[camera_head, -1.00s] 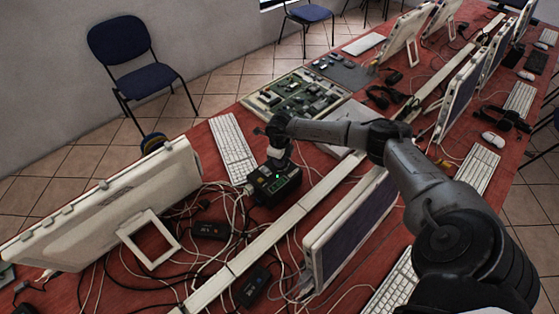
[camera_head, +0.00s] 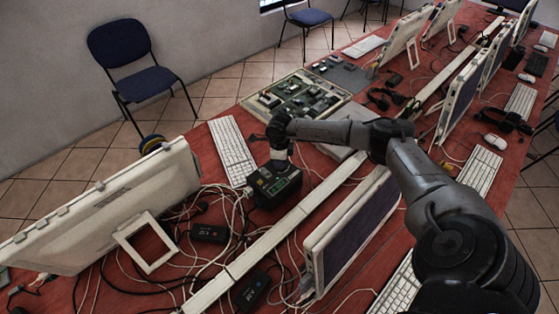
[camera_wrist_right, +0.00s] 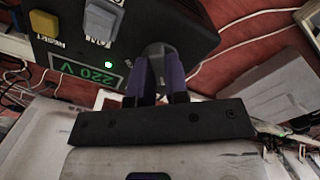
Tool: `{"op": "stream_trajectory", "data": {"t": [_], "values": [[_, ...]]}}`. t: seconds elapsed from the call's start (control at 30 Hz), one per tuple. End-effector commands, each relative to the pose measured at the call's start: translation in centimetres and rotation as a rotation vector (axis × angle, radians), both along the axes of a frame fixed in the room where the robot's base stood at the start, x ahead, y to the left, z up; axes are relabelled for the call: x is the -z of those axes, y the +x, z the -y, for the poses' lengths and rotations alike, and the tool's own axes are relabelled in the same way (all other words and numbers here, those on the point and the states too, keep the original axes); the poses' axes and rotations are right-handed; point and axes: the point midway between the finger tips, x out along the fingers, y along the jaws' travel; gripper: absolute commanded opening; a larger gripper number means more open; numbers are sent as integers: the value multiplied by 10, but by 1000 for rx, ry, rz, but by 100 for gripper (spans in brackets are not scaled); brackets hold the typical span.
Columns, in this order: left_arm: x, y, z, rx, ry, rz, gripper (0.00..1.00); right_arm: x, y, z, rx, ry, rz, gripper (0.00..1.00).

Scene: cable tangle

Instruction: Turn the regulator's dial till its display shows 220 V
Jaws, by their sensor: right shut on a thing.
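The regulator (camera_head: 268,192) is a black box on the red table, beside the white keyboard. In the right wrist view its green-lit display (camera_wrist_right: 88,72) appears upside down and reads 220 V. A grey dial (camera_wrist_right: 157,52) sits beside the display. My right gripper (camera_wrist_right: 155,72) is shut on the dial, with one purple-lined finger on each side of it. In the head view the right gripper (camera_head: 280,163) reaches down onto the regulator from above, and the arm's wrist partly hides the contact. My left gripper is in neither view.
A white keyboard (camera_head: 232,150) lies just left of the regulator. A white cable channel (camera_head: 270,236) runs along its right side. Tangled cables and black power bricks (camera_head: 209,233) lie in front. Monitors (camera_head: 349,236) stand nearby, and a circuit board tray (camera_head: 296,98) lies behind.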

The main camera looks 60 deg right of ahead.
Motion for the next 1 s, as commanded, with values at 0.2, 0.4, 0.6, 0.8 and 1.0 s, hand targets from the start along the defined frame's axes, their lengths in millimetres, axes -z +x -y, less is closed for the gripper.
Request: {"op": "stream_trajectory", "data": {"t": [0.2, 0.4, 0.6, 0.8, 1.0], "values": [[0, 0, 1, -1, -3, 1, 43, -2, 1, 0, 1, 1, 3, 21], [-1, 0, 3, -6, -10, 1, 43, -1, 1, 0, 1, 1, 2, 40], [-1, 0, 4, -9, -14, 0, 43, -1, 0, 0, 2, 0, 1, 40], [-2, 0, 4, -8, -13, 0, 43, -13, 1, 1, 2, 0, 2, 40], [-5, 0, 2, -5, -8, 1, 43, -49, 1, 1, 1, 0, 4, 40]]}}
